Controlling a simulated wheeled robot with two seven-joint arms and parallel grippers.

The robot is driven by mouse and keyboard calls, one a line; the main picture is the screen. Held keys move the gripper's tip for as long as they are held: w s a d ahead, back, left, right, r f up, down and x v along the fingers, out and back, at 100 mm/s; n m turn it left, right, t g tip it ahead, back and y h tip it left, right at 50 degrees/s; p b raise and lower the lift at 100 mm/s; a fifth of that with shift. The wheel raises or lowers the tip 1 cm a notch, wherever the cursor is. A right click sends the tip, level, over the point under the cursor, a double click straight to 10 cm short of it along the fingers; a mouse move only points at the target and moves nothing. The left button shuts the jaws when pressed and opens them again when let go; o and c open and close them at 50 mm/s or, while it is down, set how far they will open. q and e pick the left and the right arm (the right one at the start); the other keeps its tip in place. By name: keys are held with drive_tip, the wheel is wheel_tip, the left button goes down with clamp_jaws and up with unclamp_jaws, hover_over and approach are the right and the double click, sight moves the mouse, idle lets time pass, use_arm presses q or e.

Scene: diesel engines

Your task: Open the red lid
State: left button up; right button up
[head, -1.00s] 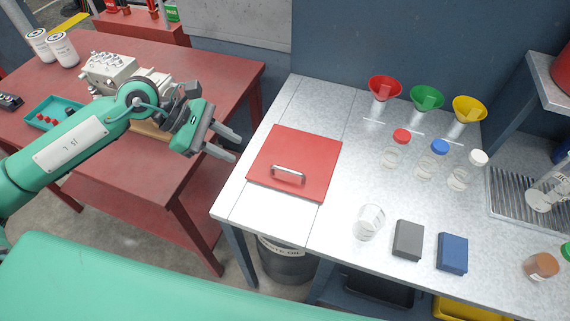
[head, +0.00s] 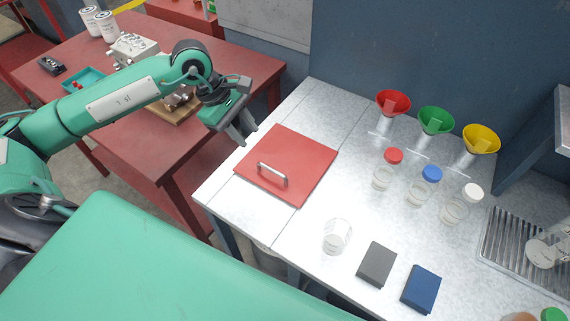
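The red lid (head: 294,162) is a flat square panel lying flat on the left part of the grey metal bench (head: 345,200). A silver bar handle (head: 272,174) stands on it near its front left edge. My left gripper (head: 246,134) hangs above the bench's left edge, just up and left of the lid and apart from it. Its fingers point down to the right and look parted, with nothing between them. My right gripper is not in view.
Red (head: 392,102), green (head: 435,119) and yellow (head: 481,138) funnels stand at the back of the bench. Capped jars (head: 384,174), an empty glass (head: 338,236), and grey (head: 377,263) and blue (head: 421,288) boxes stand right of the lid. A red table (head: 130,110) is at left.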

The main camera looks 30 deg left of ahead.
use_arm(q)
drive_tip(key=p, duration=0.2)
approach(269, 169)
drive_tip(key=p+x, duration=0.1)
drive_tip(key=x, duration=0.7)
drive_tip(key=shift+d+r+p, duration=0.25)
drive_tip(key=shift+d+p, duration=0.1)
drive_tip(key=shift+w, duration=0.1)
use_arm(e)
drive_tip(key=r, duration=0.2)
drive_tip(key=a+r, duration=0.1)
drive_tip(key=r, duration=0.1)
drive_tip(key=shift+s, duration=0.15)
use_arm(q)
drive_tip(key=c, duration=0.5)
clamp_jaws()
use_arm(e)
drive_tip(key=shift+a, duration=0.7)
